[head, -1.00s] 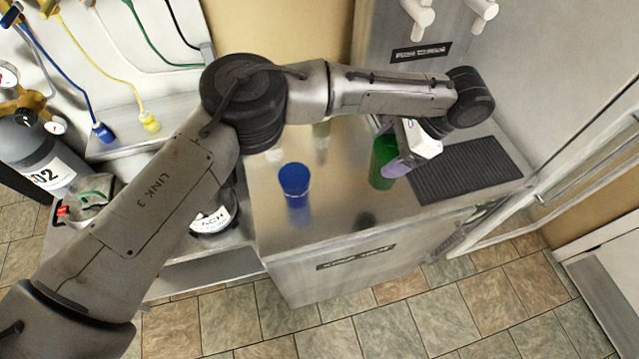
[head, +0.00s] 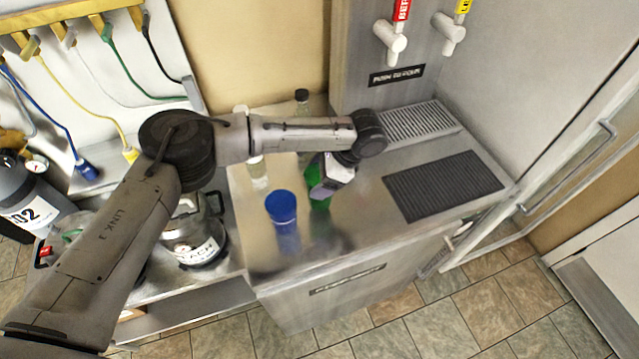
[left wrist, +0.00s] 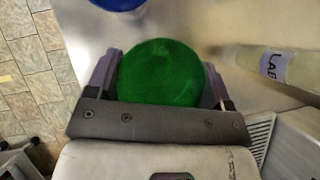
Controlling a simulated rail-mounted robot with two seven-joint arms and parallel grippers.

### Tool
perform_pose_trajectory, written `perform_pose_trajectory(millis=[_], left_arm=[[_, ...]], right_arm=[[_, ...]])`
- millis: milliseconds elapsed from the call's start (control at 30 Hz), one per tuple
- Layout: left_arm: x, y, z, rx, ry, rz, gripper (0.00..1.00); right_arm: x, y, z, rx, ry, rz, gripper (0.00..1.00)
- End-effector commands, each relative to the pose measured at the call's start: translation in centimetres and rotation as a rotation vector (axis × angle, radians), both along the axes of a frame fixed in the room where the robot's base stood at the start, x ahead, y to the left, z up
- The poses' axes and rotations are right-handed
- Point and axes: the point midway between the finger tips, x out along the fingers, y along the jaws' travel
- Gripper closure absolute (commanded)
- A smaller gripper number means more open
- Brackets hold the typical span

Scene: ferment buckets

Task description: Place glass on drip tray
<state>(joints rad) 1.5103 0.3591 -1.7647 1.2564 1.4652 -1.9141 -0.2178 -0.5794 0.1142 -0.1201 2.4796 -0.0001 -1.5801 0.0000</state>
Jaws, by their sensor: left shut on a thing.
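A green glass (head: 320,202) is between the fingers of my left gripper (head: 328,182), left of the black ribbed mat, just right of the blue cup. In the left wrist view the green glass (left wrist: 160,72) fills the space between the two fingers of the left gripper (left wrist: 158,80), which is shut on it. My gripper hides part of the glass in the head view, and I cannot tell if its base touches the counter. The slotted metal drip tray (head: 418,122) lies under the taps at the back, with nothing on it. My right gripper is not in view.
A blue cup (head: 283,208) stands on the steel counter (head: 385,240). Clear bottles (head: 258,172) stand behind it, partly behind my arm; a labelled one (left wrist: 285,68) shows in the left wrist view. The black ribbed mat (head: 443,185) is bare. White taps (head: 390,42) hang above the tray.

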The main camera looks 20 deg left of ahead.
Motion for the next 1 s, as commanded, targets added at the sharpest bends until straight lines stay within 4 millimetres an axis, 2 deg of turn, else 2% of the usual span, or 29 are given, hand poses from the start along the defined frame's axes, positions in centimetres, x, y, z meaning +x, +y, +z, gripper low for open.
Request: perform_pose_trajectory(millis=[100,267,700,733,967,1000], left_arm=[[-0.1,0.0,-1.5,0.001,0.002,0.0,0.7],[0.0,-0.1,-2.9,0.001,0.0,-0.001,0.7],[-0.1,-0.1,-3.4,0.0,0.002,0.0,0.7],[-0.1,0.0,-3.4,0.0,0.001,0.001,0.23],[-0.1,0.0,-3.4,0.001,0.001,0.001,0.01],[-0.1,0.0,-3.4,0.001,0.001,0.001,0.0]], right_arm=[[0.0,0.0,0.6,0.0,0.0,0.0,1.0],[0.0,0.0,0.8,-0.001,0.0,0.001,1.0],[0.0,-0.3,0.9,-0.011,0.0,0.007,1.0],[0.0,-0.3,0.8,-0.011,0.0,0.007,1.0],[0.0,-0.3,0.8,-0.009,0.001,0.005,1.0],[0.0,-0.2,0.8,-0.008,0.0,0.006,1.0]])
